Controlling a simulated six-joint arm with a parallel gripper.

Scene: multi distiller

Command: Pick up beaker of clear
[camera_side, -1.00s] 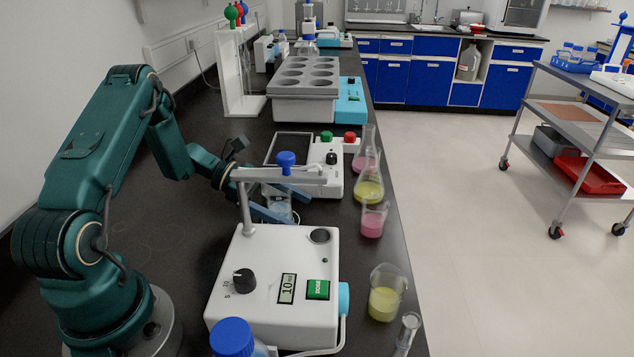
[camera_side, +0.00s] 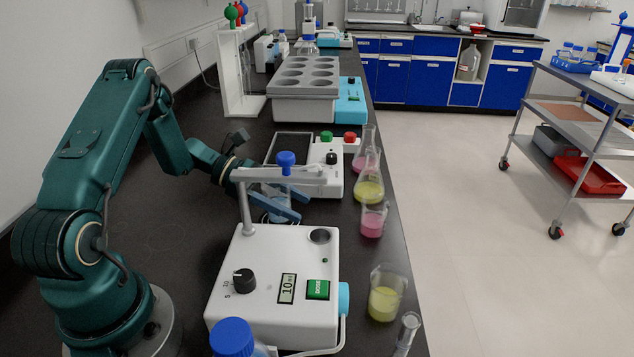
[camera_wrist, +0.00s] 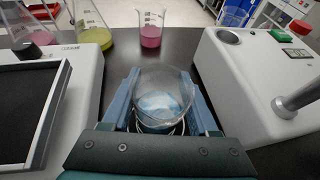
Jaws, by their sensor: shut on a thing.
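A clear glass beaker (camera_wrist: 163,88) with colourless contents is between the two blue fingers of my gripper (camera_wrist: 165,108) in the wrist view. The fingers lie along its left and right sides, shut on it. The beaker looks upright. In the side view my gripper (camera_side: 297,206) is behind the white dosing device and its metal arm, fingers pointing right. The beaker is mostly hidden there, so I cannot tell whether it is clear of the bench.
The white dosing device (camera_side: 265,312) stands in front, its metal arm (camera_side: 275,174) near my gripper. A hot plate (camera_side: 327,184) is behind. A pink beaker (camera_side: 373,222), yellow flask (camera_side: 369,186) and yellow beaker (camera_side: 386,300) stand near the bench's right edge.

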